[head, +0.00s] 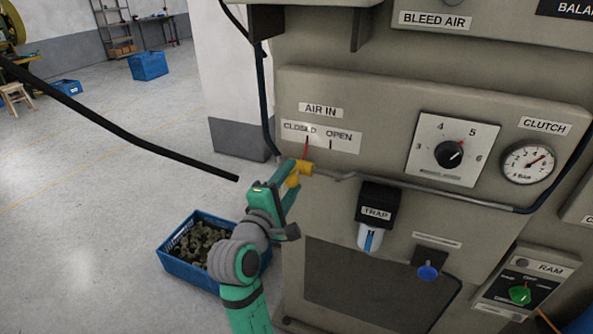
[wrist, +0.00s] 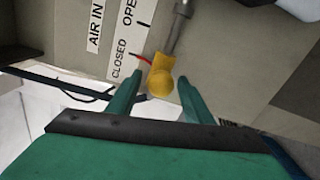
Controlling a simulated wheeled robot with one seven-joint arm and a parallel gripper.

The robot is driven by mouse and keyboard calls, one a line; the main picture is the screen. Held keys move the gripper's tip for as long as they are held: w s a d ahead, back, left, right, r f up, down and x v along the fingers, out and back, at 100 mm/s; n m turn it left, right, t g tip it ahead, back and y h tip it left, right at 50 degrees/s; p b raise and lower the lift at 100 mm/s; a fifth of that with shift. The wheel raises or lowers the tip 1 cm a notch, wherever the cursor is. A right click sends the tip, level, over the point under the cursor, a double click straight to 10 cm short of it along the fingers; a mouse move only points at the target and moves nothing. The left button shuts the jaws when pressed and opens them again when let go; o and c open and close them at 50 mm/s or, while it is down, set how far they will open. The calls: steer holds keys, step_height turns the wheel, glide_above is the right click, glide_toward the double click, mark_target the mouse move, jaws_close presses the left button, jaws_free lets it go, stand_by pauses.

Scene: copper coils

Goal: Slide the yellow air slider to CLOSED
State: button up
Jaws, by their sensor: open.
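The yellow air slider (head: 303,169) sits on the pipe below the AIR IN label on the machine's grey panel. Its red pointer (head: 306,149) points up at the CLOSED end of the label plate (head: 322,135), at the mark nearer CLOSED than OPEN. My gripper (head: 290,184) is at the slider, reaching in from below left. In the wrist view the slider (wrist: 161,78) lies between my two open green fingers (wrist: 160,88), with a gap visible on both sides. I cannot tell whether a finger touches it.
The pipe (head: 420,194) runs right from the slider toward a gauge (head: 528,164). A blue crate (head: 185,272) stands on the floor behind my arm.

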steer(key=v, duration=0.5)
steer(key=shift+w, duration=0.1)
stand_by(0.4)
